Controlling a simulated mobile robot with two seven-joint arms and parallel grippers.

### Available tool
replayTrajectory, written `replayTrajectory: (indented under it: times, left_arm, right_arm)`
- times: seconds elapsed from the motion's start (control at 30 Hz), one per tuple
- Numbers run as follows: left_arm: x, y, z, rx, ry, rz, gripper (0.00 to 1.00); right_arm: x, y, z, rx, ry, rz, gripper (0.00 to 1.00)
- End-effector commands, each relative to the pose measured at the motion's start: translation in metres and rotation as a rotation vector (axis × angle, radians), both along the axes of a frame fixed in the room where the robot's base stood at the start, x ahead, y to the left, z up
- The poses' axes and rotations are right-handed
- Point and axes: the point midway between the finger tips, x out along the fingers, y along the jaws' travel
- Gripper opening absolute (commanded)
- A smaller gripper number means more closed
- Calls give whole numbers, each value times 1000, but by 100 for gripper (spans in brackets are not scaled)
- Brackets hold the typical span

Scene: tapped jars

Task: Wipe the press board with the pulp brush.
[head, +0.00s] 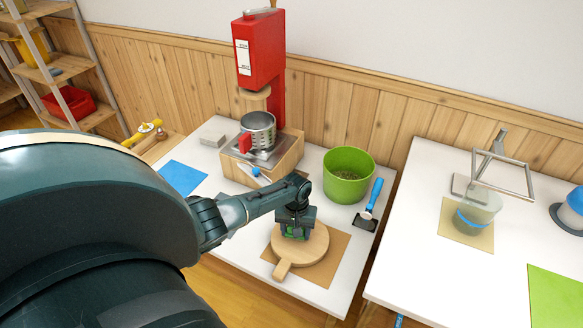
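The press board, a round pale wooden board with a short handle (311,256), lies on a brown mat on the white table. My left gripper (294,234) points down over the far part of the board and hides some of it. Its fingertips are dark and small, so I cannot tell if they are open, shut or touching the board. A brush with a blue handle (375,194) and a dark head, which looks like the pulp brush, lies right of the green bucket, apart from my gripper. My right gripper is not in view.
A green bucket (348,176) stands behind the board. A red press (259,50) with a metal cylinder (259,130) on a wooden base stands at the back. A blue mat (183,177) lies left. A second white table (440,270) is at right, across a gap.

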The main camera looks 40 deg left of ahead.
Motion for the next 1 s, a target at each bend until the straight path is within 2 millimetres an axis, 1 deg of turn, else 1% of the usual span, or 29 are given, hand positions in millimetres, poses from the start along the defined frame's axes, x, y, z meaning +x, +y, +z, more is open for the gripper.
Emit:
replayTrajectory:
  times: [0.03, 0.27, 0.53, 0.8, 1.0]
  left_arm:
    - [-3, -9, -3, -8, 8, -3, 36]
    - [2, -29, -2, -9, 9, -4, 36]
    - [4, -38, -2, -8, 8, -4, 36]
    - [10, -60, 0, -7, 7, -3, 36]
    - [11, -63, 1, -3, 6, -2, 36]
  right_arm:
    - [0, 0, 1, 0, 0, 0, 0]
    - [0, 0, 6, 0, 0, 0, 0]
    - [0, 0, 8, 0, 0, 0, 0]
    - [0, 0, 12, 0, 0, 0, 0]
    - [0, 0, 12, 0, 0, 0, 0]
